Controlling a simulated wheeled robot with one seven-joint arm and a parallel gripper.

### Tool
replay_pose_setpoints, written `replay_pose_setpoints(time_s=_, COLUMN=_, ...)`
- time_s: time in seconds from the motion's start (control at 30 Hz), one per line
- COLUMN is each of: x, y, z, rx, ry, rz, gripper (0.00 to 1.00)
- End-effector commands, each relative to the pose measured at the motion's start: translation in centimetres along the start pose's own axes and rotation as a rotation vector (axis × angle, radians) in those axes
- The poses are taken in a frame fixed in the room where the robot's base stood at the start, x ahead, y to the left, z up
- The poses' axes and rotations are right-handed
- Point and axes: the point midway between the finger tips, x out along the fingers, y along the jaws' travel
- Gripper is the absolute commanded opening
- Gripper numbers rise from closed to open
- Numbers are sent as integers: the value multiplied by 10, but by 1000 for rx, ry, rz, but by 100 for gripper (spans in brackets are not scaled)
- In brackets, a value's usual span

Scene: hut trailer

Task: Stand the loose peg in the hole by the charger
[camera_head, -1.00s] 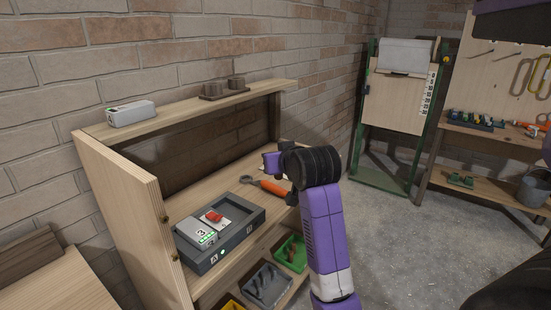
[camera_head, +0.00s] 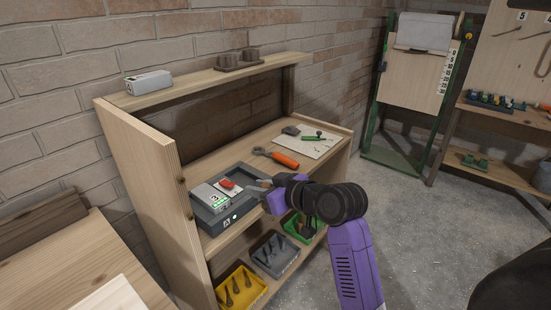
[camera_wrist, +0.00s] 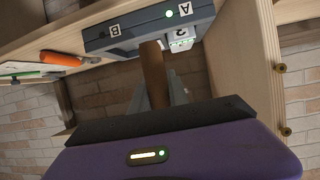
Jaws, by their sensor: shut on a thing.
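My gripper (camera_head: 262,190) is beside the right end of the dark grey charger (camera_head: 240,221) on the worktop. In the wrist view my gripper (camera_wrist: 156,98) is shut on a brown round peg (camera_wrist: 153,70), which sticks out between the two grey fingers. The peg's far end overlaps the charger (camera_wrist: 130,32) in that view; I cannot tell whether they touch. The charger has bays marked A and B, with a light grey battery (camera_head: 209,195) in A and a red piece near it. I cannot make out the hole; the gripper hides part of the worktop there.
An orange-handled tool (camera_head: 284,160) and a white sheet (camera_head: 312,146) with a green tool lie farther right on the worktop. Yellow (camera_head: 247,300), grey and green bins stand below. A tall side panel (camera_head: 140,165) bounds the left. A pale box (camera_head: 148,82) stands on the upper shelf.

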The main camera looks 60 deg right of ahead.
Motion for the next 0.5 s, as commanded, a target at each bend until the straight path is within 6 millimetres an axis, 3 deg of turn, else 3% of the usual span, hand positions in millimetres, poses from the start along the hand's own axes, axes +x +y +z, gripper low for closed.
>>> replay_pose_setpoints(time_s=0.1, x=8, y=-44, z=35, rx=-59, ry=-8, rz=-163, gripper=0)
replay_pose_setpoints(time_s=0.5, x=34, y=-182, z=133, rx=-274, ry=-3, rz=-682, gripper=0)
